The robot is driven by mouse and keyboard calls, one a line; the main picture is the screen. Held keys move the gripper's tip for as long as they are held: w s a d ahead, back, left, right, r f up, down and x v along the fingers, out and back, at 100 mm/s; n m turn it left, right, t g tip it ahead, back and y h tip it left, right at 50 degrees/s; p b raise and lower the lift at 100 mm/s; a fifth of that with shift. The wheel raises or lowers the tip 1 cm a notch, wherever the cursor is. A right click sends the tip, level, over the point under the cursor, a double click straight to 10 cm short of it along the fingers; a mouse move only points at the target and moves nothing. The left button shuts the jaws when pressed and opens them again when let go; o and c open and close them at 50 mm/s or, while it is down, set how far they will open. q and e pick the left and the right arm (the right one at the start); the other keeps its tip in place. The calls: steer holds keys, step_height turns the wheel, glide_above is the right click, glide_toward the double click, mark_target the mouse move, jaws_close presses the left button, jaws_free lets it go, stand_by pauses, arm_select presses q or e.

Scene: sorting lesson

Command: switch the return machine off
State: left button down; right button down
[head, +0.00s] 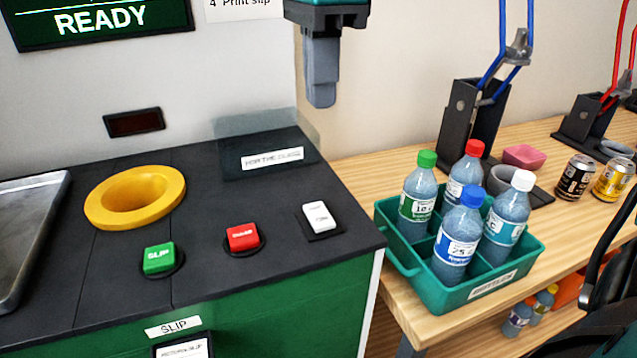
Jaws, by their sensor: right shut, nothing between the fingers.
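The return machine has a dark top (210,285) and a green front (290,320). Its screen (100,22) reads READY. A white rocker switch (320,217) sits at the right of the top, on a dark base. My right gripper (320,98) is shut and empty, pointing down, in the upper middle of the view above the machine's back right part. It is apart from the switch. My left gripper is not in view.
A yellow ring (160,212) surrounds an opening in the top. A clear panel (228,126) stands at the back. Right of the machine, a wooden table (385,160) holds a teal crate (455,300) with several bottles, and cans (574,177). The space above the buttons is clear.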

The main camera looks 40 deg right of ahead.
mark_target(321, 206)
steer(key=shift+f, duration=0.1)
step_height(321, 206, down, 13)
steer(key=shift+r+b, duration=0.15)
steer(key=shift+b, duration=0.7)
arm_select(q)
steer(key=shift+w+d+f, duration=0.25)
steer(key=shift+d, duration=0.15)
arm_select(e)
steer(key=shift+f, duration=0.55)
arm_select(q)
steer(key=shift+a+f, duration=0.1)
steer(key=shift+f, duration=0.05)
arm_select(e)
steer(key=shift+w+d, duration=0.1)
